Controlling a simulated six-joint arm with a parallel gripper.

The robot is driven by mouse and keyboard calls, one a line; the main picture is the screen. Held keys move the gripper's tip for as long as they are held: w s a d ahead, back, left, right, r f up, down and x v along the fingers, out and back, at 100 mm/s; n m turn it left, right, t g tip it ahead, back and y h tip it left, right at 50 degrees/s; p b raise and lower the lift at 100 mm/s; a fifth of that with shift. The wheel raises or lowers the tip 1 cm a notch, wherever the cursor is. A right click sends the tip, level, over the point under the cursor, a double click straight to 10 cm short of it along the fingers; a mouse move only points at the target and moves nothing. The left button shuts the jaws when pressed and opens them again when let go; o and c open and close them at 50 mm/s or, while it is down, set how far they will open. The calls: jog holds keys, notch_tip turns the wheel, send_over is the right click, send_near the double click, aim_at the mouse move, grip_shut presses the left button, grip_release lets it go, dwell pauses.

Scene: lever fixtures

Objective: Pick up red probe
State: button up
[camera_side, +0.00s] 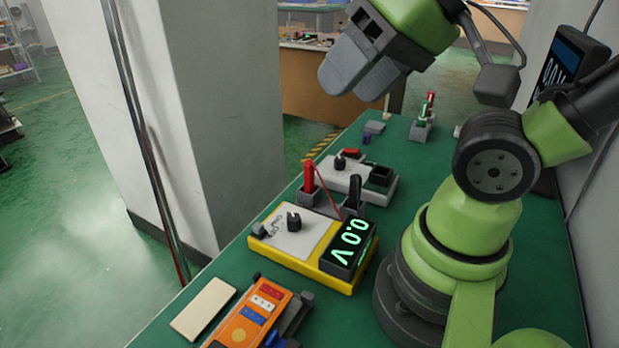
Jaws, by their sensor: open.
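The red probe (309,178) stands upright in a small grey holder (309,197) behind the yellow meter box. A red wire runs from it toward the box. A black probe (354,190) stands upright in a similar holder to its right. The yellow meter box (300,255) has a black knob and a display (349,246) reading 0.0 V in green. My gripper (345,85) is high at the top of the view, above and behind the red probe. Its thick grey fingers are open and well apart from the probe, with nothing seen between them.
A grey fixture (345,178) with a black knob and a black block stands just behind the probes. An orange device (255,315) and a beige block (203,308) lie at the front. A small grey stand (421,130) is farther back. A pillar (215,100) rises left of the green table.

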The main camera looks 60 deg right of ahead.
jog(key=shift+w, duration=0.1)
jog(key=n+g+h, duration=0.2)
jog(key=n+g, duration=0.5)
jog(key=n, duration=0.3)
send_over(308, 174)
jog(key=w, duration=0.1)
jog(key=f, duration=2)
jog(key=shift+w+d+f, duration=0.15)
jog(key=shift+d, duration=0.15)
jog(key=f, duration=0.5)
jog(key=shift+s+d+f, duration=0.15)
jog(key=shift+s+f, duration=0.2)
jog(key=shift+c, duration=0.5)
